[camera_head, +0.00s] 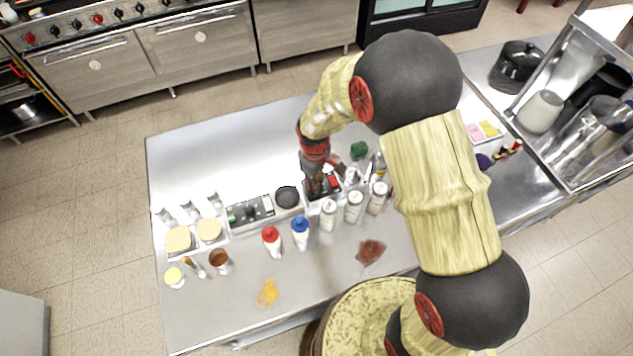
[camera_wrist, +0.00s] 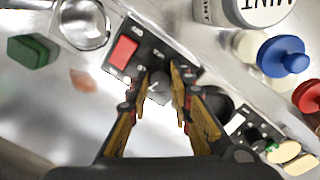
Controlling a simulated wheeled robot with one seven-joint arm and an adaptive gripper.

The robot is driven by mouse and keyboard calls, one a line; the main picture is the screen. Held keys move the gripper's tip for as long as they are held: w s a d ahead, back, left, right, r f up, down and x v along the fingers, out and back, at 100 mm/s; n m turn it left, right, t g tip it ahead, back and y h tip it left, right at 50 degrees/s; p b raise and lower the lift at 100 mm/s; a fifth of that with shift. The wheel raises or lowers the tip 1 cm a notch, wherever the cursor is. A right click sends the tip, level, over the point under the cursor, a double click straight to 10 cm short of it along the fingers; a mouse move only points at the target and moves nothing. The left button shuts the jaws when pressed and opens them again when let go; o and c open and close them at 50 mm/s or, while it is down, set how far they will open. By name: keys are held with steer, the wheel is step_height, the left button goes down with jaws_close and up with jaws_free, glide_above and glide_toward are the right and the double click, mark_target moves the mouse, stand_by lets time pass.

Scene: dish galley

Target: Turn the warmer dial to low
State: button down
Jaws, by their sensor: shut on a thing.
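My gripper (camera_head: 317,190) reaches down to a small dark control panel (camera_head: 333,188) in the middle of the steel table. In the wrist view the panel (camera_wrist: 142,48) carries a red rocker switch (camera_wrist: 122,52). A small grey dial (camera_wrist: 159,89) sits between my gripper's fingertips (camera_wrist: 160,86), which are closed on it. The fingers hide part of the dial, and I cannot read its setting or any marks.
A black round plate (camera_head: 287,196) and another panel (camera_head: 250,211) lie left of my gripper. Spice shakers (camera_head: 353,207), a blue-capped bottle (camera_head: 300,234) and a red-capped bottle (camera_head: 271,241) stand close in front. A green block (camera_head: 359,150) lies behind. The table's back left is clear.

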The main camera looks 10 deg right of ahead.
steer(key=m, duration=0.5)
steer(key=shift+m, duration=0.3)
steer(key=shift+m+b, duration=0.45)
steer(key=shift+m, duration=1.75)
steer(key=c, duration=1.6)
jaws_free()
steer(key=r, duration=1.2)
steer(key=shift+a, duration=0.3)
